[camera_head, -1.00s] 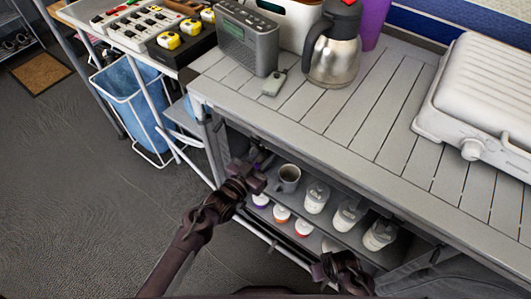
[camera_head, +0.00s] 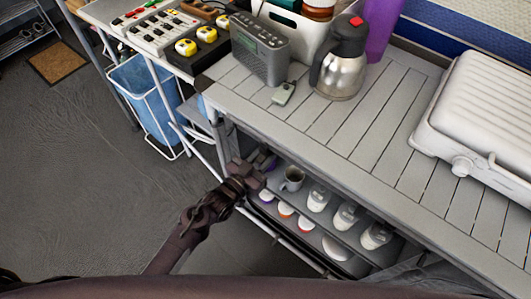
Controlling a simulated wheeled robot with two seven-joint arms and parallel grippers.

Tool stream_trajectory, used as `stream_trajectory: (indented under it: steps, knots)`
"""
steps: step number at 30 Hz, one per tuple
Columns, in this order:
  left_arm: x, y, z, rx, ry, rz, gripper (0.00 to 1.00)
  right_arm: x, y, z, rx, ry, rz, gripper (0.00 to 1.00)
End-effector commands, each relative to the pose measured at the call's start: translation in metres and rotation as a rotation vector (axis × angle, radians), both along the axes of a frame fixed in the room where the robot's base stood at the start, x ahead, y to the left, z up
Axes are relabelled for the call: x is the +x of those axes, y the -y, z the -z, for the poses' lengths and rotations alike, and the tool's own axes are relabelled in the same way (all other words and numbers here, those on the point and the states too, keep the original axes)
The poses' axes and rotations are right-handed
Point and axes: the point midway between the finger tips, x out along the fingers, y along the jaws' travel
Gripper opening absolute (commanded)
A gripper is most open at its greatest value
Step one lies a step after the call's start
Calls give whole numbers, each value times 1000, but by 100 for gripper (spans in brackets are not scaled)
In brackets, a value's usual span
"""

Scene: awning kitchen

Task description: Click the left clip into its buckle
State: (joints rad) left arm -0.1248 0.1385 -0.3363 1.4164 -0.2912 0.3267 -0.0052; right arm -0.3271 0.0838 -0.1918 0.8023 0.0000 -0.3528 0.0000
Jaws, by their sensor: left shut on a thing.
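My left gripper (camera_head: 264,167) is at the front left corner of the grey slatted table, just below the tabletop edge. It is shut on a small dark thing that fits the left clip, mostly hidden by the fingers. The buckle cannot be made out at this size; the area around the table's corner post is dark and partly covered by the gripper. My right gripper is not in view; a dark part of my own body crosses the bottom of the picture.
The slatted tabletop (camera_head: 330,120) carries a grey radio (camera_head: 260,48), a steel jug (camera_head: 341,70) and a white grill (camera_head: 490,125). A lower shelf beside my left gripper holds a mug (camera_head: 292,179) and several white-lidded jars. A blue-lined bin (camera_head: 147,98) stands left on open floor.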

Motion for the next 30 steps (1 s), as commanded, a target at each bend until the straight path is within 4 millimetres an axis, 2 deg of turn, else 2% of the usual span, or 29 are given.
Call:
stream_trajectory:
  steps: [5, 6, 9, 20, 30]
  knots:
    - [1, -1, -2, -3, 5, -1, 0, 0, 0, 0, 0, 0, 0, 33]
    - [1, 0, -2, -3, 5, -1, 26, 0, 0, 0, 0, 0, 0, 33]
    - [1, 0, -2, -4, 5, -1, 40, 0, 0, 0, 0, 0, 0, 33]
    - [-5, -4, -1, -1, 2, -1, 40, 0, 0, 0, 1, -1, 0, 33]
    - [-49, -37, -1, 0, 2, 0, 40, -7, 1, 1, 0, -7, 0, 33]
